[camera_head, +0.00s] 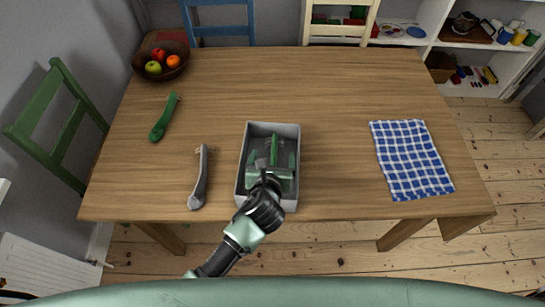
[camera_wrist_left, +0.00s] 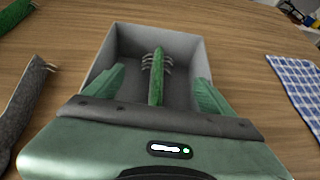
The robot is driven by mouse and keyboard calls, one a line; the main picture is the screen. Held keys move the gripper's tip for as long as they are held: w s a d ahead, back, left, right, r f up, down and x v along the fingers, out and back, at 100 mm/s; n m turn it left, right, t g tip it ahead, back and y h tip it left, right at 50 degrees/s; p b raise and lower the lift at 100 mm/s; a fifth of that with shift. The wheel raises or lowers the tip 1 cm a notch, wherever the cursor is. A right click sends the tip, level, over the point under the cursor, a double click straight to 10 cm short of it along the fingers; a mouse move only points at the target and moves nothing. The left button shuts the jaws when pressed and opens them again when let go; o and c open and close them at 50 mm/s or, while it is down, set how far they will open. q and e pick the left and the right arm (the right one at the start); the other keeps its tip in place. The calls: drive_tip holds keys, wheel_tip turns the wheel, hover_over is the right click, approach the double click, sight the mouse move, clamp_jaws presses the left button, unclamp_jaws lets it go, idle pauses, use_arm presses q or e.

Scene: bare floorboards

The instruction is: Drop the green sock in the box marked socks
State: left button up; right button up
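A grey open box (camera_head: 241,180) stands near the table's front edge; it fills the middle of the left wrist view (camera_wrist_left: 195,52). No marking on it is legible. A slim green thing (camera_head: 274,150) with pale prongs near its far end lies inside; the left wrist view also shows it (camera_wrist_left: 157,82). My left gripper (camera_head: 271,162) is over the box, its fingers wide apart on either side of the green thing, with gaps to both. Another long green thing (camera_head: 164,117), perhaps a sock, lies at the table's left. My right gripper is out of view.
A grey long thing (camera_head: 199,180) lies left of the box. A blue checked cloth (camera_head: 411,160) lies at the right and a fruit bowl (camera_head: 160,66) at the far left corner. The table's middle back (camera_head: 290,85) is clear. Chairs stand around the table.

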use_arm(q)
drive_tip(key=shift+s, duration=0.1)
drive_tip(key=shift+s+r, duration=0.15)
drive_tip(key=shift+s, duration=0.1)
drive_tip(key=v, duration=0.7)
idle(0.5)
